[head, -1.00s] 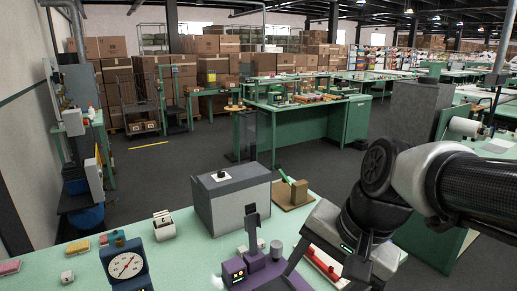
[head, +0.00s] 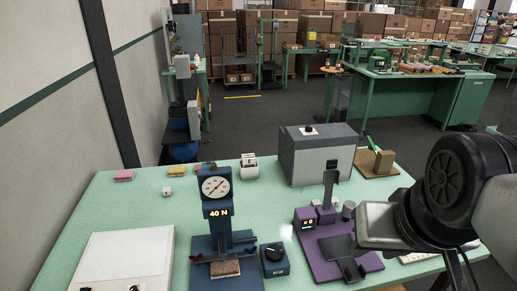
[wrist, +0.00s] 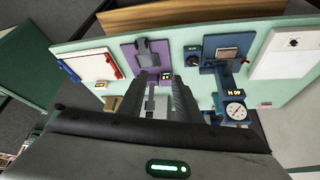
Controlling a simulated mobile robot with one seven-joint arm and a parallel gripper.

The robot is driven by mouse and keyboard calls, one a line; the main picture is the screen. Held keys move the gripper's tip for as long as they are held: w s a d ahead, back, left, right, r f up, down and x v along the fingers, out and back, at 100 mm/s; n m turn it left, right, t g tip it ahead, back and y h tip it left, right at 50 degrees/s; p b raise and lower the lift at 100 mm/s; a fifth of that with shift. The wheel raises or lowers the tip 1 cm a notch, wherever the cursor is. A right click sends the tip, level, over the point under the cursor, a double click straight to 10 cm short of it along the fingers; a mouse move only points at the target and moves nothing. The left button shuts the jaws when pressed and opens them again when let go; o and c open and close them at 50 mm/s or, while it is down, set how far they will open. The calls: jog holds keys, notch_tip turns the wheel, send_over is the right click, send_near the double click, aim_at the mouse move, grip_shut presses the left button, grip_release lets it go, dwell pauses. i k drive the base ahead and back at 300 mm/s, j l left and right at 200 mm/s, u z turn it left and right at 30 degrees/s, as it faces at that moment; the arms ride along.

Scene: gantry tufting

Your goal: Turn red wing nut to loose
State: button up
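The blue force gauge stand (head: 221,226) has a round white dial and reads 40 N. The stand also appears at the right in the wrist view (wrist: 221,72). My gripper (wrist: 160,85) points over the table toward the purple fixture (wrist: 133,48). Its two dark fingers are apart, with no object visibly held between them. In the head view the fingers are hard to separate from the purple fixture (head: 312,257).
A grey box (head: 305,160) stands behind the purple fixture. A blue knob box (head: 274,259) sits right of the gauge. A white panel (head: 125,258) lies front left. A white board with red and blue strips (wrist: 97,67) lies left in the wrist view.

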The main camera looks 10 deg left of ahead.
aim_at(199, 255)
jog(key=u, duration=1.1)
jog(key=i+j+z, duration=0.25)
jog(key=j+z, duration=0.25)
jog(key=j, duration=0.65)
jog(key=l+u, duration=0.5)
jog(key=l, duration=0.15)
jog(key=j, duration=0.35)
jog(key=i+j+z, duration=0.15)
jog(key=j, duration=0.25)
